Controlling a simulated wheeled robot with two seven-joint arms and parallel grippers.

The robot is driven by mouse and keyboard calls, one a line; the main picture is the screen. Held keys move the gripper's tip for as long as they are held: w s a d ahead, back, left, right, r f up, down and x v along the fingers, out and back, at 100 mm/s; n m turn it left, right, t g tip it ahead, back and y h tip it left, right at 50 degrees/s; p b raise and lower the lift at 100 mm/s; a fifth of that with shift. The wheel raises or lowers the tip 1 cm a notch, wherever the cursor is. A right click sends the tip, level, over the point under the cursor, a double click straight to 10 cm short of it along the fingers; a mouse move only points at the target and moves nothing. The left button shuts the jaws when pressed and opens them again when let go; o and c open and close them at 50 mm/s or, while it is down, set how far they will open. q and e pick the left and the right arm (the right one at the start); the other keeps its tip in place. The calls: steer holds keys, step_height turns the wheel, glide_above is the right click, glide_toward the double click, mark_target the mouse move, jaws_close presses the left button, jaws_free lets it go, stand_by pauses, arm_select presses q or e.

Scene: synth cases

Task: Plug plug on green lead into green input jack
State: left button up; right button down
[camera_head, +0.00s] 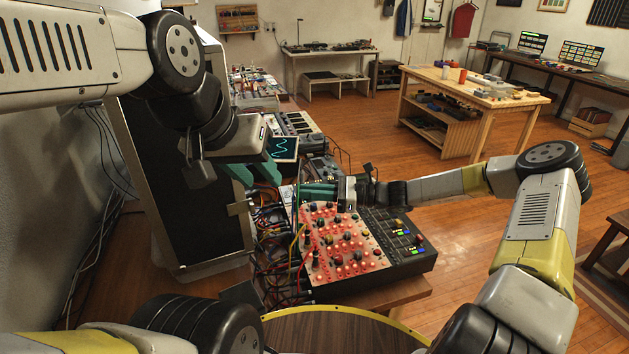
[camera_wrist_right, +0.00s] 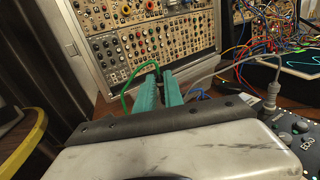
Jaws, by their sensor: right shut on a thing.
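My right gripper (camera_wrist_right: 160,78) has teal fingers closed together at their tips on a small dark plug (camera_wrist_right: 157,70). The green lead (camera_wrist_right: 127,84) loops off to the left from that plug. In the head view the right gripper (camera_head: 302,192) is just behind the red-panelled synth, pointing left toward the rack. The rack's panel (camera_wrist_right: 145,45), with many knobs and jacks, lies ahead of the fingertips; I cannot pick out the green input jack. My left gripper (camera_head: 254,174) hangs beside the rack's dark side, its two teal fingers apart and no thing visible between them.
A red-panelled synth (camera_head: 345,258) stands on the wooden bench below my right gripper. Patch cables (camera_head: 270,235) crowd its left side. A grey lead with a plug (camera_wrist_right: 271,93) stands at the right in the wrist view. The rack case (camera_head: 185,205) stands at the left.

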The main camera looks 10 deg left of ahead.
steer(key=shift+f, duration=2.65)
steer(key=shift+f, duration=1.15)
steer(key=c, duration=1.4)
jaws_free()
steer(key=shift+o, duration=0.2)
glide_above(336, 231)
steer(key=shift+f, duration=0.1)
